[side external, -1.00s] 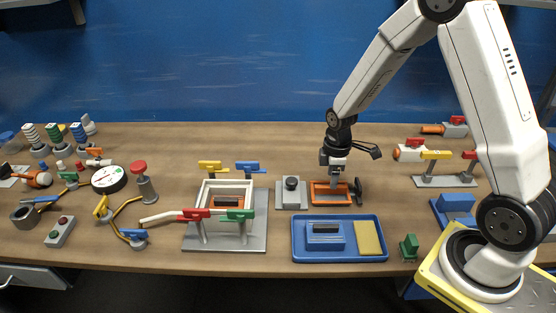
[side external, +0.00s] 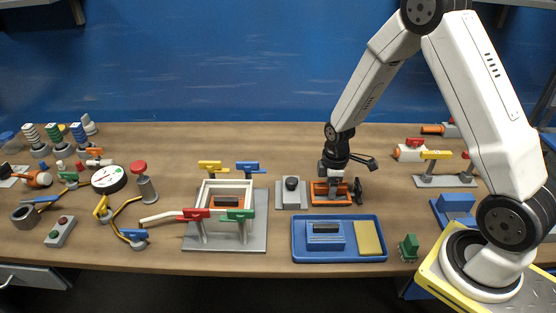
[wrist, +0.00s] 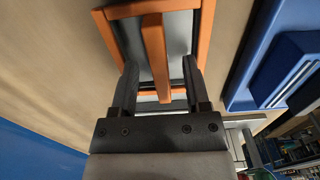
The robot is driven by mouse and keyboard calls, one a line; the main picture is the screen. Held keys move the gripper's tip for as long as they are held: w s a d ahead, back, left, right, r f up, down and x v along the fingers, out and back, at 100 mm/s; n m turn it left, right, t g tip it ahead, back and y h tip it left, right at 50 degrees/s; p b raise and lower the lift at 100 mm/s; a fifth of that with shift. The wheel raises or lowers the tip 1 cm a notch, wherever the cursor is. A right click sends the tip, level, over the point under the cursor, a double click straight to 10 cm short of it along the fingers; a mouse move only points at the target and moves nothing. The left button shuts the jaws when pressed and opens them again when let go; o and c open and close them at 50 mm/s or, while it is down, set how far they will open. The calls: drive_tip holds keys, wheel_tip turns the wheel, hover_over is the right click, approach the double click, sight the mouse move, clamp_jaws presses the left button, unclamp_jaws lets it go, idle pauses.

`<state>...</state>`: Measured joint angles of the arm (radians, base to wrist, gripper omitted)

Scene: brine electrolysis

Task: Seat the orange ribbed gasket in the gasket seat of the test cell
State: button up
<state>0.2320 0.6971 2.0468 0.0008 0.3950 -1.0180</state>
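The orange ribbed gasket (side external: 317,188) is a rectangular frame lying on the bench, right of centre in the side view. The wrist view shows its frame and raised middle rib (wrist: 155,55) close up. My gripper (side external: 332,189) is low over it. In the wrist view my gripper (wrist: 158,80) is open, one finger on each side of the rib with gaps between. Whether the fingertips touch the gasket is unclear. The test cell (side external: 224,183) appears to be the white square frame on a grey plate, with an orange and dark block inside; its seat is partly hidden.
Yellow, blue, red and green toggle clamps (side external: 241,215) surround the white frame. A blue tray (side external: 302,250) lies in front, with a blue block and yellow pad. Bench behind the gasket is clear.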

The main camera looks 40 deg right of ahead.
clamp_jaws()
drive_tip(key=shift+r, duration=0.1)
drive_tip(key=shift+r, duration=0.7)
drive_tip(key=s+a+r, duration=0.2)
drive_tip(key=s+r, duration=0.9)
drive_tip(key=s, duration=0.2)
drive_tip(key=shift+s+a+r, duration=0.2)
drive_tip(key=shift+s+a, duration=0.05)
drive_tip(key=shift+s, duration=0.15)
